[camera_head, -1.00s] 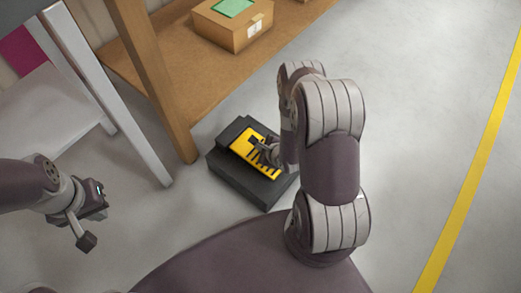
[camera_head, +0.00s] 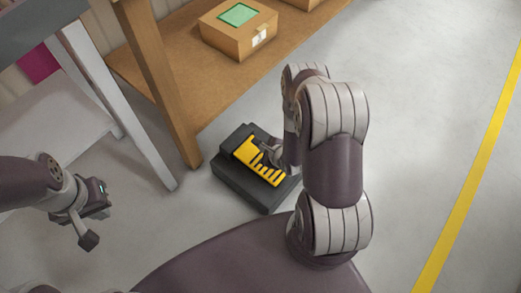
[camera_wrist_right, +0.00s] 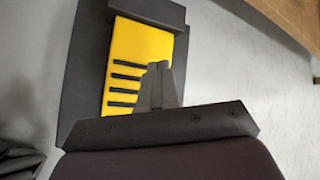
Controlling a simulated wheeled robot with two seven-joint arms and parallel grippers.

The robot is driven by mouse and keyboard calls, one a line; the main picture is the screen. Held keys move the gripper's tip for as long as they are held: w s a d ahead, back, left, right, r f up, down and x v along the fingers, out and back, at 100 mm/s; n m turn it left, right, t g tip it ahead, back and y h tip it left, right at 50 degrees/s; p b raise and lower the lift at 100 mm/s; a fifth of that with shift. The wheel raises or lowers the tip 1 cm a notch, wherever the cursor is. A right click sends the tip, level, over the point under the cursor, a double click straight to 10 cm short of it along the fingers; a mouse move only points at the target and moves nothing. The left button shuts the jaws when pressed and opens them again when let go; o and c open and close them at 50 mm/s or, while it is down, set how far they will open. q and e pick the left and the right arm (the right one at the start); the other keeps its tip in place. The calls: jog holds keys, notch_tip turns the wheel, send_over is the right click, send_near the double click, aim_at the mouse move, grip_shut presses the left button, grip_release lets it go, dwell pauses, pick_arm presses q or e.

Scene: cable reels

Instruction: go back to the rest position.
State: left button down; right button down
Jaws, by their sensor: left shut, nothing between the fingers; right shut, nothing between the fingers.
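My left gripper (camera_head: 87,238) is shut and empty at the left of the head view, over the bare floor. My right gripper (camera_head: 268,150) is shut and empty. In the head view it overlaps the yellow panel of a black box on the floor. In the right wrist view the closed fingers (camera_wrist_right: 157,70) stand in front of the same yellow panel (camera_wrist_right: 147,45). I cannot tell whether they touch it.
The black floor box (camera_head: 237,185) has a yellow panel with black bars. A wooden shelf (camera_head: 185,75) with a cardboard box (camera_head: 233,38) stands behind it. A white-legged table (camera_head: 110,90) is at the left. The floor at right, with a yellow line (camera_head: 470,190), is clear.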

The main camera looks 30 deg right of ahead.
jog(key=shift+s+f+n, duration=0.1)
jog(key=shift+s+n, duration=0.05)
jog(key=shift+n, duration=0.35)
jog(key=s+n+g, duration=0.1)
jog(key=s+n, duration=0.1)
jog(key=s+f+n+g, duration=0.1)
jog(key=s+n+g, duration=0.1)
jog(key=s+f+n+g, duration=0.1)
jog(key=s+n, duration=0.2)
jog(key=shift+f+g, duration=0.25)
jog(key=shift+g, duration=0.05)
jog(key=s+a+r+n+g+p, duration=0.15)
jog(key=r+n, duration=0.45)
jog(key=r, duration=0.6)
jog(key=s+a+r+n+g+p, duration=0.1)
jog(key=s+a+r+n+p, duration=0.35)
jog(key=r, duration=0.85)
jog(key=s+a+r+n+g, duration=0.1)
jog(key=r+n+g, duration=0.1)
jog(key=r+n, duration=0.8)
notch_tip(320, 180, up, 42)
jog(key=w+a+m+t+p, duration=0.1)
jog(key=m+p, duration=0.1)
jog(key=p, duration=3.6)
jog(key=shift+w+f+h, duration=0.15)
jog(key=shift+w+h, duration=0.15)
jog(key=shift+w, duration=0.05)
